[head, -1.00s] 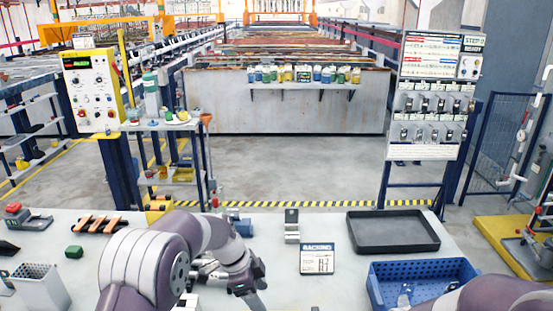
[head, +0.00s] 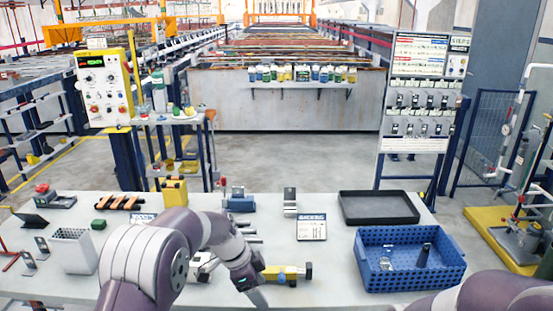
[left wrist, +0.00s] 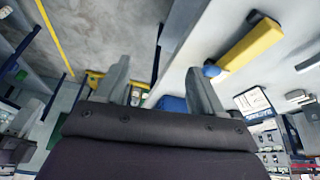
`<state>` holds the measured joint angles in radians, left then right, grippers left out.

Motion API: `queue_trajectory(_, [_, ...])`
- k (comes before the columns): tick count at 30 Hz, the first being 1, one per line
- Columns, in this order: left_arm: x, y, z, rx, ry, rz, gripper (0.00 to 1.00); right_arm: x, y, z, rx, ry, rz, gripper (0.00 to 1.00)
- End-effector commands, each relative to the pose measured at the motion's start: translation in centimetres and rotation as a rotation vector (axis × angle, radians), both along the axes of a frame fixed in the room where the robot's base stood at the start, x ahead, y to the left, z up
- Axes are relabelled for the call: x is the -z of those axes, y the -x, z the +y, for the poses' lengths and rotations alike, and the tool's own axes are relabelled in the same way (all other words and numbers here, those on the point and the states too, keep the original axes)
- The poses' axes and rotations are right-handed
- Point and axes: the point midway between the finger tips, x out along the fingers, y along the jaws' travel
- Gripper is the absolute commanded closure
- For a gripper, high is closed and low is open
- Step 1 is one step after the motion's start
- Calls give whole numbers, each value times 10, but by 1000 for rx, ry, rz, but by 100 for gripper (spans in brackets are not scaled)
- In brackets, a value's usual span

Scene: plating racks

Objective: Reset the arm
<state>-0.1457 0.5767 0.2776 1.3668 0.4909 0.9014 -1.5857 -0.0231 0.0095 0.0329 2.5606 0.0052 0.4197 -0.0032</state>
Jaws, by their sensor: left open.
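My left arm comes in from the lower left of the head view, its elbow bent. My left gripper (head: 258,297) points down over the front of the white table (head: 340,278). In the left wrist view its two fingers (left wrist: 158,85) stand wide apart with nothing between them. A yellow tool with dark ends (head: 288,273) lies on the table just right of the gripper; a yellow bar with a blue knob (left wrist: 250,47) shows right of the fingers in the wrist view. Only a link of my right arm shows at the lower right; its gripper is out of view.
A blue perforated basket (head: 410,277) with a few small parts stands on the right, a black tray (head: 378,207) behind it. A sign card (head: 312,228) lies mid-table. The table between card and basket is clear.

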Motion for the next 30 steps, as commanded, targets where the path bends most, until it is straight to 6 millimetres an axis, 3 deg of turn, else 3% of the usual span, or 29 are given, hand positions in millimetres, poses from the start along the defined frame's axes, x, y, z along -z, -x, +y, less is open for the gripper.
queue_trajectory(5, [14,6,9,-190,-33,71,32,0,0,0,0,0,1,100])
queue_trajectory(11, [33,34,31,-503,-110,178,32,2,0,0,0,0,0,100])
queue_trajectory(17, [46,94,74,-957,-199,254,32,16,0,0,0,0,1,100])
queue_trajectory(21, [50,162,110,-1276,-226,260,32,33,-1,0,0,0,1,100])
queue_trajectory(25, [53,219,132,-1383,-230,233,32,47,-1,0,0,0,1,100])
queue_trajectory(27, [50,233,137,-1387,-221,213,32,53,-1,0,0,0,1,100])
queue_trajectory(30, [44,228,139,-1402,-194,188,32,55,-1,0,0,0,1,100])
